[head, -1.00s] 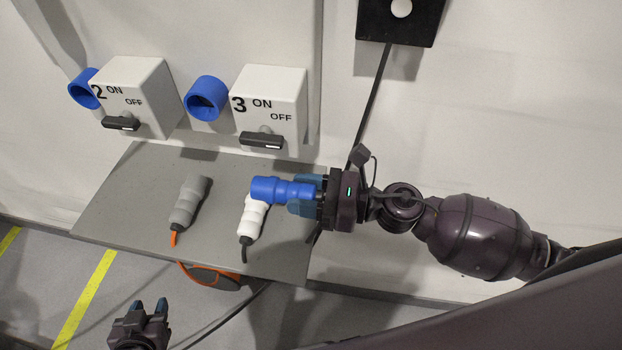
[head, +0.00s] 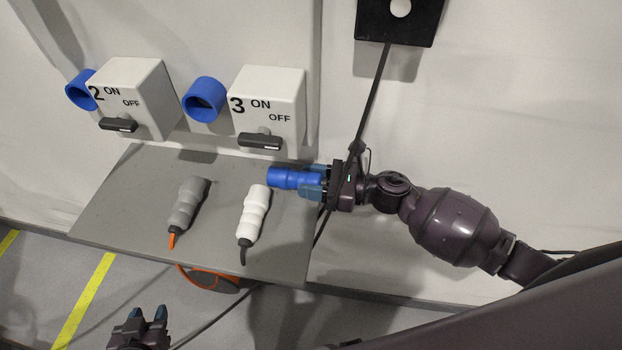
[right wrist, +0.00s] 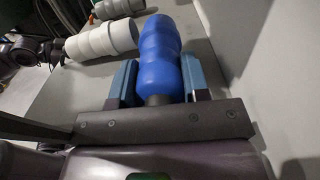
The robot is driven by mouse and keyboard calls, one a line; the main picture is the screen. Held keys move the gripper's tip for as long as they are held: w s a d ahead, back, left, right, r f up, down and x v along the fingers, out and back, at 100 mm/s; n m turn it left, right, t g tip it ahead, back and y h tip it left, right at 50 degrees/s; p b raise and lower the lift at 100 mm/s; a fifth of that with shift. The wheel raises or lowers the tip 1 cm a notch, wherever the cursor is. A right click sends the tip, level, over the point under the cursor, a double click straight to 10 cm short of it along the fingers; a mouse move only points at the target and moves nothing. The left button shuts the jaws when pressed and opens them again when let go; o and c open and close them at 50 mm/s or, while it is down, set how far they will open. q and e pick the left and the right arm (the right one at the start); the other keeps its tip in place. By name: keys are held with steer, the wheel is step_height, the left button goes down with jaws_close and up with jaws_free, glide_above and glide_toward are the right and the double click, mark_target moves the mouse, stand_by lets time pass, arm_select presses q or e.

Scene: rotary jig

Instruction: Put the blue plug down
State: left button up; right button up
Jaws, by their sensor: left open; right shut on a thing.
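The blue plug (head: 288,177) is held in my right gripper (head: 312,182), over the right end of the grey shelf (head: 140,215). It points left in the head view. In the right wrist view the blue plug (right wrist: 160,60) sits between both fingers (right wrist: 152,85). Whether it touches the shelf I cannot tell. A white plug (head: 254,212) and a grey plug (head: 188,203) lie on the shelf to its left. My left gripper (head: 140,325) is open and empty, low at the bottom left, away from the shelf.
Switch boxes 2 (head: 140,95) and 3 (head: 270,105) with blue sockets (head: 204,99) are on the wall behind the shelf. A black plate (head: 400,22) with a cable is on the wall at upper right. Bare shelf lies around the plugs.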

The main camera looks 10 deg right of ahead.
steer(key=shift+w+f, duration=0.1)
steer(key=shift+w, duration=0.05)
steer(key=shift+f, duration=0.2)
steer(key=o, duration=1.1)
steer(key=shift+r, duration=0.1)
steer(key=shift+r, duration=0.15)
steer(key=shift+b+v, duration=1.15)
steer(key=shift+v, duration=4.9)
